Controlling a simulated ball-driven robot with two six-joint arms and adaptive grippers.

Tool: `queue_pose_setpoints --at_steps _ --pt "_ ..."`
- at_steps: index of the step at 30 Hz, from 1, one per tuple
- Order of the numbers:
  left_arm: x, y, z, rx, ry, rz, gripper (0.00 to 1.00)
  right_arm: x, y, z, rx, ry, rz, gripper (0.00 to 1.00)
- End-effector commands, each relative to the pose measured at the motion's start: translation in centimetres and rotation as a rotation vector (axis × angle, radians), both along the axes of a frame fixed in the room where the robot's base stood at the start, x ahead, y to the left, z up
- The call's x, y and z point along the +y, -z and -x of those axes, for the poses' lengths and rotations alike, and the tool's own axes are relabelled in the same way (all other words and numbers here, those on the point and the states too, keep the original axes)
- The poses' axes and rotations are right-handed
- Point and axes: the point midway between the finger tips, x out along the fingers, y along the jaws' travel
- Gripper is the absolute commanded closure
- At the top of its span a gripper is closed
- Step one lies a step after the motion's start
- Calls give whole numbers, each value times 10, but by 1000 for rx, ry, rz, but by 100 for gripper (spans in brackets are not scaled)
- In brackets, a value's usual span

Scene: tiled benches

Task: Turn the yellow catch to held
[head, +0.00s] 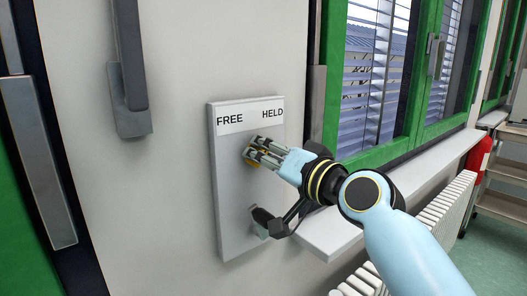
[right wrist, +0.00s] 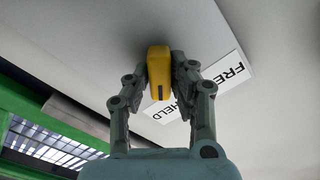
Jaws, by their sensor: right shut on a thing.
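A pale grey panel (head: 232,200) is on the wall, with a white label (head: 250,115) reading FREE on the left and HELD on the right. The yellow catch (head: 248,158) is on the panel below the label, mostly covered by my right gripper (head: 252,150). In the right wrist view the yellow catch (right wrist: 159,72) sits between both fingers of the right gripper (right wrist: 160,78), which touch its sides. It has a dark mark on its near end. I cannot tell which word the catch points to. My left gripper is not in view.
A grey handle (head: 130,100) is on the wall left of the panel. Green-framed windows (head: 375,75) with blinds, a pale sill (head: 420,165) and a white radiator (head: 440,215) are on the right. The wall between handle and panel is clear.

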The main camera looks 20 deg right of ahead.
Motion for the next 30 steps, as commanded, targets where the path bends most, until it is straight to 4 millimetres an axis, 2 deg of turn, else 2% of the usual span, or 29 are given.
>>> queue_pose_setpoints --at_steps 12,13,17,26,30 --pt "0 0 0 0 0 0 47 0 -1 0 0 1 -9 100" --pt "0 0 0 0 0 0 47 0 -1 0 0 1 -9 74" --pt "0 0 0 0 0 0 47 0 -1 0 0 1 -7 57" --pt "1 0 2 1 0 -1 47 -1 0 2 1 1 -6 56" --pt "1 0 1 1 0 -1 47 -6 1 16 2 1 -4 56"
